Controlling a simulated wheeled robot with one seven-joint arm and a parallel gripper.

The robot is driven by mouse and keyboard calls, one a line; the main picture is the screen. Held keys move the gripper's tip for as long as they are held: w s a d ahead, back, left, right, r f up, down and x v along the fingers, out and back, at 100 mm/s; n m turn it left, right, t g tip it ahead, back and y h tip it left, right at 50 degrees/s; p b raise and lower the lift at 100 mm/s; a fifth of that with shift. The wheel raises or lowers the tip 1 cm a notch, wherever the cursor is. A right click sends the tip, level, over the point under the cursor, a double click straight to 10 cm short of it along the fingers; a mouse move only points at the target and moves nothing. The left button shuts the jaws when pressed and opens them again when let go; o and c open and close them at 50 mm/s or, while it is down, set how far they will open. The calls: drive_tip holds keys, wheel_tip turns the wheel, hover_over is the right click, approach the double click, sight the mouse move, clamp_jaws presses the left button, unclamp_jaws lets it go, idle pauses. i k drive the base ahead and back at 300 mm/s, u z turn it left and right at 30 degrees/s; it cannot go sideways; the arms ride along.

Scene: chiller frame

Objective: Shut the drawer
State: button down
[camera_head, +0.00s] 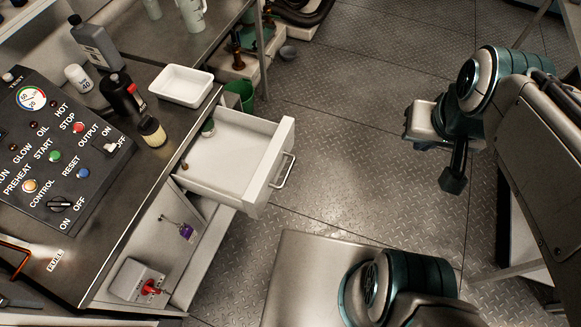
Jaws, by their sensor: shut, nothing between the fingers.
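The white drawer (232,151) is pulled well out from under the dark counter on the left. Its front panel with a metal bar handle (284,170) faces right, toward the open floor. A small green-topped item (208,127) is inside near the back. My gripper (453,182) hangs above the floor at the right, apart from the drawer, with a clear gap between it and the handle. Its fingers are together and empty.
The counter holds a control panel (56,150), dark bottles and a white tray (182,85). A green bin (239,96) stands behind the drawer. Open shelves lie below the counter. Metal plate floor (350,130) is clear between the drawer and my gripper.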

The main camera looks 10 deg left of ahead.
sight(238, 167)
drive_tip(key=k, duration=0.3)
drive_tip(key=u, duration=0.95)
drive_tip(key=i, duration=0.5)
drive_tip(key=z, duration=0.05)
